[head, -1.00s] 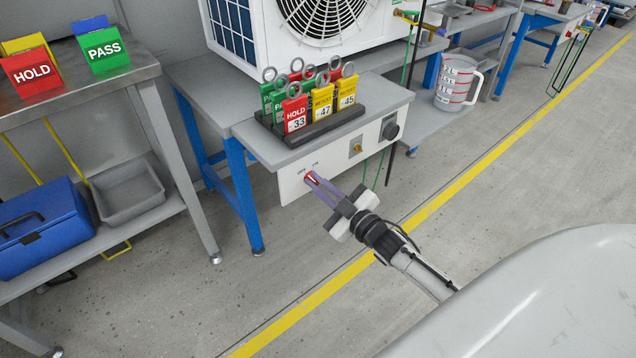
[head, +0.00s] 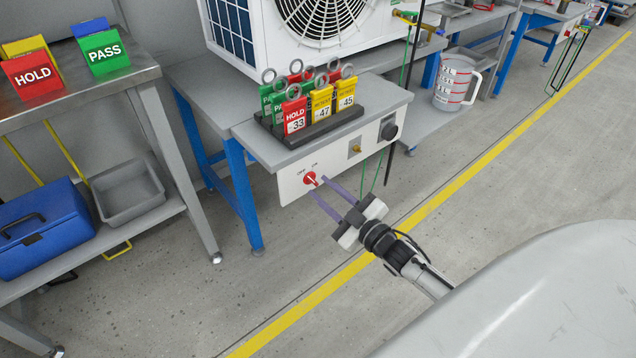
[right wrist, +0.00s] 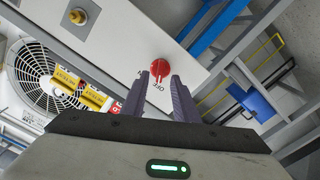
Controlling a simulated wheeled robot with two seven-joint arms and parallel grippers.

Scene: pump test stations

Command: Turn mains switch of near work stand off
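The mains switch (head: 310,179) is a red round knob on the light front panel (head: 292,187) of the near work stand. OFF and ON labels sit above it, OFF on the left. It also shows in the right wrist view (right wrist: 160,67), where its handle appears to point toward the OFF label. My right gripper (head: 320,186) is open and empty, its purple fingers just in front of the knob and apart from each other. In the right wrist view the fingers (right wrist: 168,80) lie just below the knob. My left gripper is not in view.
A tag rack (head: 318,128) with red, green and yellow tags stands on the near stand. A shelf with a blue box (head: 40,228) is left. Floor in front is clear.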

